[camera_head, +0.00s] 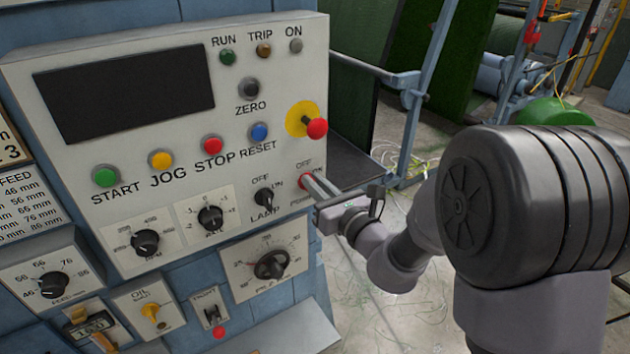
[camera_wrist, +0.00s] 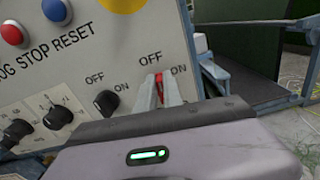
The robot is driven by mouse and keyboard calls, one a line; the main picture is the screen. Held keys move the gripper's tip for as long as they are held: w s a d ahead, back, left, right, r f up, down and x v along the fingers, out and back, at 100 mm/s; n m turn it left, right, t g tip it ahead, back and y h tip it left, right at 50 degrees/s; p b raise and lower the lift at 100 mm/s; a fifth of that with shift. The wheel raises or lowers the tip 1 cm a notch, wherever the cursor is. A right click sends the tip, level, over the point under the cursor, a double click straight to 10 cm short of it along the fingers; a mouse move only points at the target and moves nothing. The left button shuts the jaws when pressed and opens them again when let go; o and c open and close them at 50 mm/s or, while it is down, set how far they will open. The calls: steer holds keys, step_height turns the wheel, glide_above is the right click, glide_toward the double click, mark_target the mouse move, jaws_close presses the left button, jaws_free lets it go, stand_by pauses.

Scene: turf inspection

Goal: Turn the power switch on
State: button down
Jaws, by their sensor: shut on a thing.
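The power switch (camera_head: 303,181) is a small red knob at the lower right of the white control panel (camera_head: 130,230), with OFF above it and ON to its right. It also shows in the wrist view (camera_wrist: 158,84) as a red piece between the fingers. My gripper (camera_head: 309,184) reaches in from the right, and its two fingers are shut on the knob in the wrist view (camera_wrist: 159,92). The fingers hide most of the knob, so I cannot tell clearly which mark it points to.
The black lamp switch (camera_head: 264,197) sits just left of the power switch. A red mushroom button (camera_head: 317,128) on a yellow disc sticks out above it. Several coloured buttons and dials fill the panel. A blue frame (camera_head: 412,100) stands to the right.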

steer(key=shift+w+d+f+m+p, duration=0.15)
steer(key=shift+d+f+m+p, duration=0.05)
steer(key=shift+m+p, duration=2.4)
steer(key=shift+w+d+f+m+p, duration=0.15)
steer(key=shift+f+m+p, duration=0.1)
steer(key=shift+m+p, duration=2.4)
steer(key=shift+w+d+f+m+p, duration=0.1)
steer(key=shift+d+f+m+p, duration=0.1)
steer(key=shift+m+p, duration=2.4)
steer(key=shift+f+m+b, duration=0.1)
steer(key=shift+m+b, duration=0.35)
steer(key=shift+m, duration=0.2)
steer(key=c, duration=1.5)
jaws_free()
